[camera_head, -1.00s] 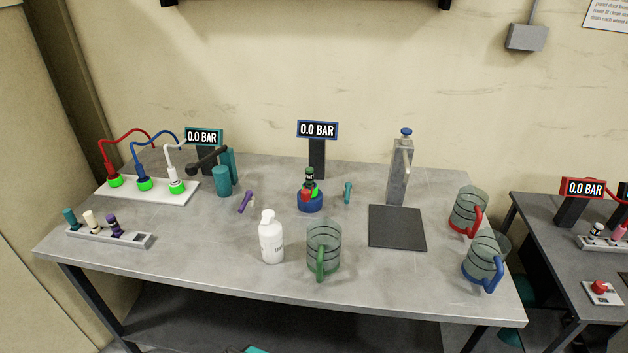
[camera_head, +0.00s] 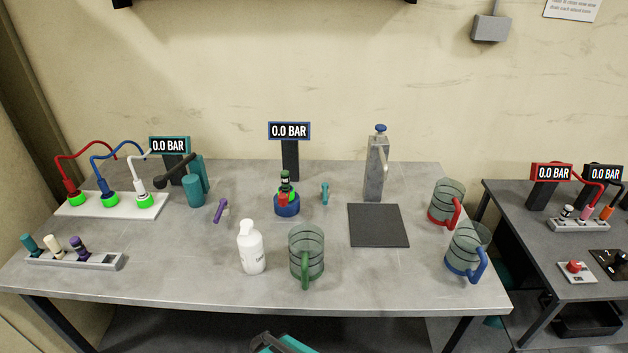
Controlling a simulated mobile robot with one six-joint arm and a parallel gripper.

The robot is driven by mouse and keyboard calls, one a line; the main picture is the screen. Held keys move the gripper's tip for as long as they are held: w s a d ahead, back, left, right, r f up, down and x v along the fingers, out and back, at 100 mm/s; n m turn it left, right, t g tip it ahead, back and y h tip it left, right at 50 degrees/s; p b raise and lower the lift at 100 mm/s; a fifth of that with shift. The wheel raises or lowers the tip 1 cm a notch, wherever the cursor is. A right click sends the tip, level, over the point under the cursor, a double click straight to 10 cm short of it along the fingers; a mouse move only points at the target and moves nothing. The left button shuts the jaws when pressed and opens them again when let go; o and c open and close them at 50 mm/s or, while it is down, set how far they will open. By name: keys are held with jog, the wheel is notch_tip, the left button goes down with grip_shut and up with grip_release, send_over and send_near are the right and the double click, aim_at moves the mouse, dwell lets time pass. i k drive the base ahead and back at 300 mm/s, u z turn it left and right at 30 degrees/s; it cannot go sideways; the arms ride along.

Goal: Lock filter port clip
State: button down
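A blue round port (camera_head: 287,208) stands at the middle of the grey table. A dark green fitting with a pale band (camera_head: 285,183) stands upright in it. A small red part (camera_head: 283,199), which may be the clip, shows at the port's front, with bright green beside it. It is too small to tell whether it is locked. A teal and dark part of what looks like my arm shows at the bottom edge, below the table front. My gripper's fingers cannot be made out, and nothing of mine touches the port.
A white bottle (camera_head: 251,249) and green-handled jug (camera_head: 307,254) stand in front of the port. A purple tool (camera_head: 220,211) and teal tool (camera_head: 325,194) flank it. A 0.0 BAR display (camera_head: 289,131) stands behind. The hose block (camera_head: 110,207) is left; the dark mat (camera_head: 378,226) is right.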

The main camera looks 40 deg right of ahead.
aim_at(284, 201)
jog(key=z, duration=0.7)
jog(key=k, duration=1)
jog(key=u, duration=0.05)
jog(key=i, duration=0.9)
jog(key=z, duration=0.05)
